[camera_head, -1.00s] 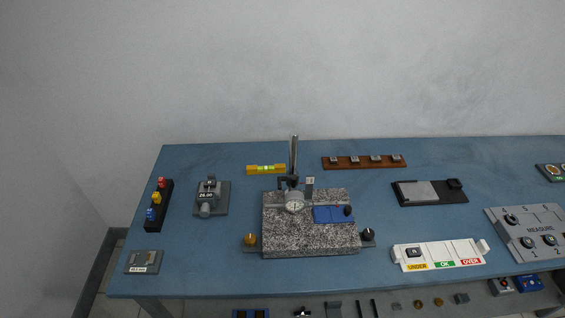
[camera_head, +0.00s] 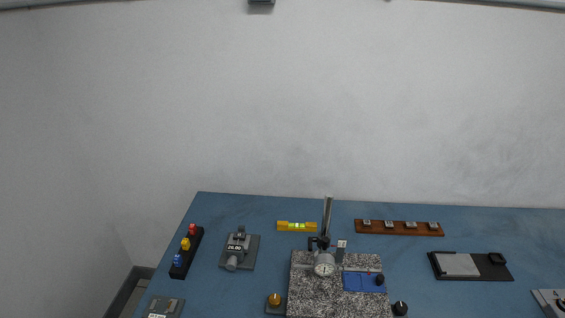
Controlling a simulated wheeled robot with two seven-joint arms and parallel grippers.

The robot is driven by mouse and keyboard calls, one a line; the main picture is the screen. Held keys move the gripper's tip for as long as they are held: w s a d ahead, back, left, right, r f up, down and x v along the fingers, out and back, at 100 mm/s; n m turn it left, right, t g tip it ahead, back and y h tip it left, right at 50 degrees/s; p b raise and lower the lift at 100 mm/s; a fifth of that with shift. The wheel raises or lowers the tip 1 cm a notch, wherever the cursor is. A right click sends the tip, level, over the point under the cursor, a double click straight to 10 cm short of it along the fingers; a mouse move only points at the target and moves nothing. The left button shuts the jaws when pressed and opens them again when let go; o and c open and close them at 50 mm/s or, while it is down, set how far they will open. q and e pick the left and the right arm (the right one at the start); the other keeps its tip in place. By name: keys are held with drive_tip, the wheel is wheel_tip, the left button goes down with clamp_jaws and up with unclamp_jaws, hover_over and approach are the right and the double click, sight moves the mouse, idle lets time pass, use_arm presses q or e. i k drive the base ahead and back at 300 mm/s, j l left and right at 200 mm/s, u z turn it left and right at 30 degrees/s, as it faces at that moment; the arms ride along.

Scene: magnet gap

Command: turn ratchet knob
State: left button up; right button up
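Several knobs show on the blue bench; which of them is the ratchet knob I cannot tell for sure. A grey measuring device (camera_head: 236,250) with a small display reading about 26.00 stands on a grey plate at the left, with a rounded grey knob (camera_head: 231,264) at its front end. A brass knob (camera_head: 275,299) is at the left of the speckled granite block (camera_head: 325,292), and a black knob (camera_head: 400,308) is at its right. A dial gauge (camera_head: 324,264) on an upright post stands over the block. Neither of my grippers is in view.
A black rack (camera_head: 187,253) with red, yellow and blue pieces stands at the left. A yellow level (camera_head: 297,226), a brown strip (camera_head: 399,228) with several small blocks and a black tray (camera_head: 470,267) lie behind and right. The blue bench (camera_head: 480,225) is bare between them.

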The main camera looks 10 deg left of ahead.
sight(231, 262)
drive_tip(key=l+u, duration=0.45)
drive_tip(key=u, duration=0.25)
drive_tip(key=l+u, duration=0.35)
drive_tip(key=k+j, duration=0.05)
drive_tip(key=j, duration=0.1)
